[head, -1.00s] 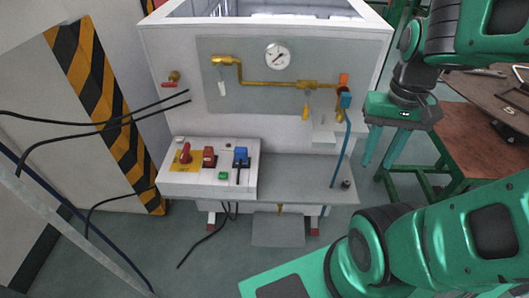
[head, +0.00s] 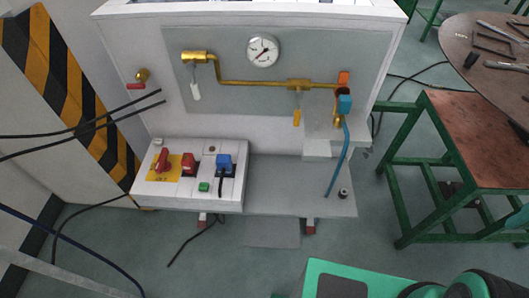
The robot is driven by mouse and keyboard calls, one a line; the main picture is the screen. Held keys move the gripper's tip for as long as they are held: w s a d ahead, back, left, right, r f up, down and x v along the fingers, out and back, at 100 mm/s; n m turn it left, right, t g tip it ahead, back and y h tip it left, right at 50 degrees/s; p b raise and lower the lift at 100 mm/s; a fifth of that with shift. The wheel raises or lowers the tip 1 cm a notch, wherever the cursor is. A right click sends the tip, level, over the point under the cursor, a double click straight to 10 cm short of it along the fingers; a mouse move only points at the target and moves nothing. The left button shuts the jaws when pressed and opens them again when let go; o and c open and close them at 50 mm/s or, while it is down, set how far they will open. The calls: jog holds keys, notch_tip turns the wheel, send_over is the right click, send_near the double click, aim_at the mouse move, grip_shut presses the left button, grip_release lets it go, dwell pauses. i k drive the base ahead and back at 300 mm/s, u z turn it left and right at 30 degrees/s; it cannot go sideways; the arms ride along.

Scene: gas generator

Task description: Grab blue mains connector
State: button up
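A blue connector (head: 224,162) sits on the sloped white control panel (head: 232,198) of the generator, right of two red parts. A black cable hangs down from it. A second blue fitting (head: 344,104) with a blue hose sits at the right end of the brass pipe. I cannot tell from labels which one is the mains connector; the panel one looks like a plug. My gripper is not in view now. Only green links of my arm show along the bottom right edge.
A red rotary switch (head: 163,161), a red connector (head: 189,163) and a green button (head: 204,187) share the panel. Black cables cross at left. A grey shelf (head: 290,190) extends right of the panel.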

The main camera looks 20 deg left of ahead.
aim_at(223, 161)
jog(key=z, duration=1.35)
jog(key=k, duration=0.5)
jog(key=u, duration=2.3)
